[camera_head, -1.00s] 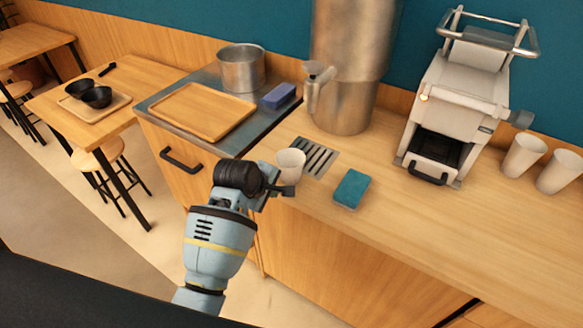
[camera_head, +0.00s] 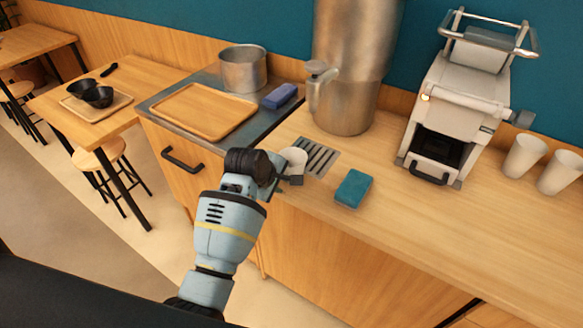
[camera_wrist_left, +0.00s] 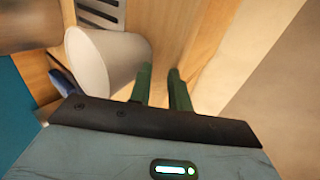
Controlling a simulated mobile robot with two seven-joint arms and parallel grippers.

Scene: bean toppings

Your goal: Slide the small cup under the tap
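The small white cup (camera_head: 296,158) stands upright on the counter at the left edge of the slotted drain grate (camera_head: 317,157). The tap (camera_head: 318,85) sticks out from the tall steel urn (camera_head: 350,100), above and behind the grate. My left gripper (camera_head: 284,180) is low at the cup's near side and hides part of it. In the left wrist view the cup (camera_wrist_left: 95,60) lies left of the two green fingers (camera_wrist_left: 161,88), outside the gap between them. It is close to or touching the nearer finger. The fingers have a narrow empty gap. My right gripper is out of view.
A teal sponge (camera_head: 353,188) lies right of the grate near the counter's front edge. A wooden tray (camera_head: 203,112), a steel pot (camera_head: 243,70) and a blue block (camera_head: 280,96) are on the left. A machine (camera_head: 455,105) and two cups (camera_head: 524,156) stand right.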

